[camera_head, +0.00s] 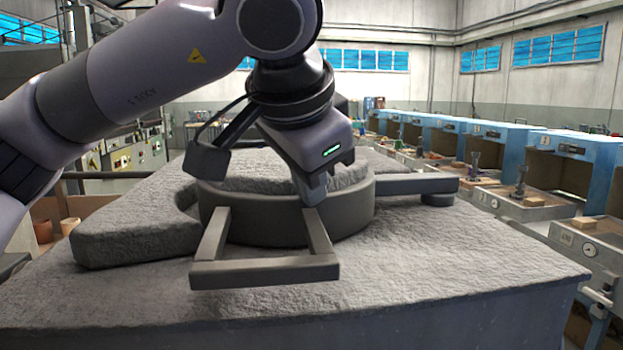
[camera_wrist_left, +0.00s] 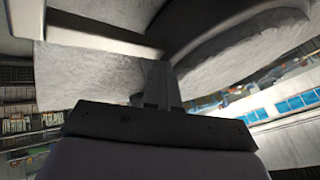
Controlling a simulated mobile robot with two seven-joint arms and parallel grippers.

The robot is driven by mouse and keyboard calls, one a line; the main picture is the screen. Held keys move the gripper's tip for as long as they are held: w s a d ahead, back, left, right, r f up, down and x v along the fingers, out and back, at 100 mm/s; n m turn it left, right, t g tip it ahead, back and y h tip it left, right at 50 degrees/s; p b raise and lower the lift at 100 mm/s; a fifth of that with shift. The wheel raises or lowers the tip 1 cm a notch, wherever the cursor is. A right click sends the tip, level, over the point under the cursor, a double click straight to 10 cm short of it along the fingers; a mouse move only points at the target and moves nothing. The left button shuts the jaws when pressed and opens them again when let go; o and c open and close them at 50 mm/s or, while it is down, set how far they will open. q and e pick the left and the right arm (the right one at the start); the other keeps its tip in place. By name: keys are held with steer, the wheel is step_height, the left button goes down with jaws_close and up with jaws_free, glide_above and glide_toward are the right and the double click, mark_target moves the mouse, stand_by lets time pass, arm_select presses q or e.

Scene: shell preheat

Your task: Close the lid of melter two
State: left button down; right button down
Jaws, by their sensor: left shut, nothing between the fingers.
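A large grey melter (camera_head: 480,255) with a rough top fills the lower head view; no number on it is readable. Its round lid has a dark rim band (camera_head: 265,222), a rough filling and a U-shaped handle (camera_head: 265,272) toward me. A flat arm runs right from the band to a round pivot (camera_head: 437,199). My left gripper (camera_head: 313,196) is shut and empty, pointing down at the band's near side by the handle's right bar. The wrist view shows its fingers (camera_wrist_left: 160,85) close to the lid band (camera_wrist_left: 235,35). I cannot tell whether they touch. My right gripper is out of view.
A raised rough slab (camera_head: 130,230) with a curved edge lies left of the lid. A row of blue furnaces (camera_head: 590,160) with trays runs along the right. Orange pots (camera_head: 68,225) stand at the left. The melter's front right top is clear.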

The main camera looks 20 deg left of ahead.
mark_target(322, 230)
arm_select(q)
steer(key=shift+w+a, duration=0.1)
steer(key=shift+a, duration=0.2)
steer(key=s+d, duration=0.2)
steer(key=s+d+p, duration=0.1)
steer(key=shift+s+d+r, duration=0.1)
steer(key=shift+s+r, duration=0.1)
steer(key=shift+r, duration=0.05)
steer(key=a+v, duration=0.1)
steer(key=v, duration=0.8)
steer(key=shift+s+d+r, duration=0.15)
steer(key=shift+s+d, duration=0.05)
steer(key=shift+d, duration=0.1)
steer(key=shift+d, duration=0.1)
